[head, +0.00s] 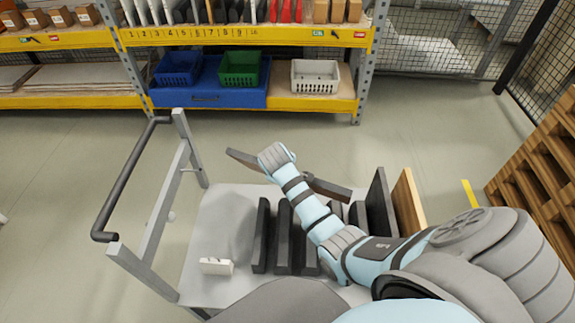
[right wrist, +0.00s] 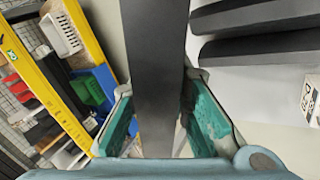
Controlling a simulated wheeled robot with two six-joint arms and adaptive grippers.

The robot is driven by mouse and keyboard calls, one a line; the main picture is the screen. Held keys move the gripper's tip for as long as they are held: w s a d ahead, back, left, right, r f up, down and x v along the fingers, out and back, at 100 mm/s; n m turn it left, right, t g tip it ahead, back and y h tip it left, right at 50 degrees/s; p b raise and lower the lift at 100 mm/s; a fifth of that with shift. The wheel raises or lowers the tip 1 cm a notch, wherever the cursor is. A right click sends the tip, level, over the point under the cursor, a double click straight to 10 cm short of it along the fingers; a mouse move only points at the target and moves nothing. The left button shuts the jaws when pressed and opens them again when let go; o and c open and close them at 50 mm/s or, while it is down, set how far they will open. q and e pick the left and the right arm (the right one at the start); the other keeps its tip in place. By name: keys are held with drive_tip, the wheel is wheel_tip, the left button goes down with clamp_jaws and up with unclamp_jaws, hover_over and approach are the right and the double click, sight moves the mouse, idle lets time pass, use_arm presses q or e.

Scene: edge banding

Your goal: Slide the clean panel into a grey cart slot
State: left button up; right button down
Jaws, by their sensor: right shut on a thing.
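My right gripper (right wrist: 160,95) is shut on a dark grey panel (right wrist: 155,50), with one teal finger on each side of it. In the head view the panel (head: 240,158) runs slantwise from upper left to lower right, over the far edge of the cart; my wrist hides its middle. The grey cart (head: 205,225) has several dark upright dividers (head: 283,237) with slots between them. The held panel looks above the dividers and apart from them. My arm covers part of the slots. My left gripper is out of view.
A dark board (head: 380,205) and a wood-coloured board (head: 408,200) stand upright at the cart's right. A small white block (head: 216,266) lies at its near left. The cart handle (head: 125,190) is on the left. Shelving with bins (head: 315,76) stands behind; pallets (head: 540,165) stand right.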

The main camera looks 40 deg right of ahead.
drive_tip(key=shift+s+a+r+m+g+y+p, duration=0.7)
drive_tip(key=shift+a+m+g+y+p, duration=0.95)
drive_tip(key=shift+a+m+p, duration=3.55)
drive_tip(key=d+f+m+b, duration=0.3)
drive_tip(key=f+b, duration=0.9)
drive_tip(key=b, duration=0.3)
drive_tip(key=shift+f+m+b, duration=0.3)
drive_tip(key=shift+b, duration=0.1)
drive_tip(key=shift+w+d, duration=0.1)
drive_tip(key=c, duration=1.5)
unclamp_jaws()
drive_tip(key=shift+o, duration=0.3)
drive_tip(key=shift+s, duration=0.2)
